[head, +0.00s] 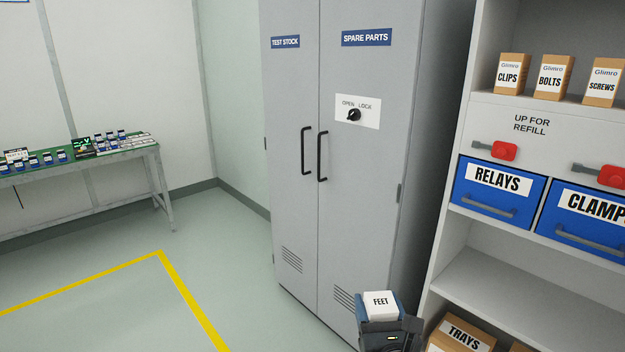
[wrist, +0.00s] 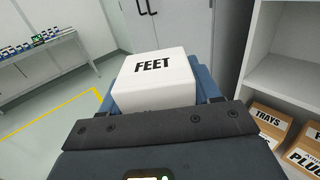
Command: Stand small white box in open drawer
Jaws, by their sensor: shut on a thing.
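The small white box (wrist: 153,78) is labelled FEET. It also shows at the bottom of the head view (head: 380,303). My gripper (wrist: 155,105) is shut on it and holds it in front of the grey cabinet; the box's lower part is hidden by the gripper. Two blue drawers, RELAYS (head: 498,193) and CLAMP (head: 590,221), the latter cut off by the picture edge, sit in the shelf unit to the right of my gripper. I cannot see an open drawer; both blue fronts look closed.
The grey cabinet (head: 345,215) has closed doors. Red-handled levers (head: 503,151) sit above the blue drawers. Cardboard boxes stand on the upper shelf, and a TRAYS box (head: 464,335) stands below. A green-topped table (head: 100,150) stands far left. The floor at left is clear.

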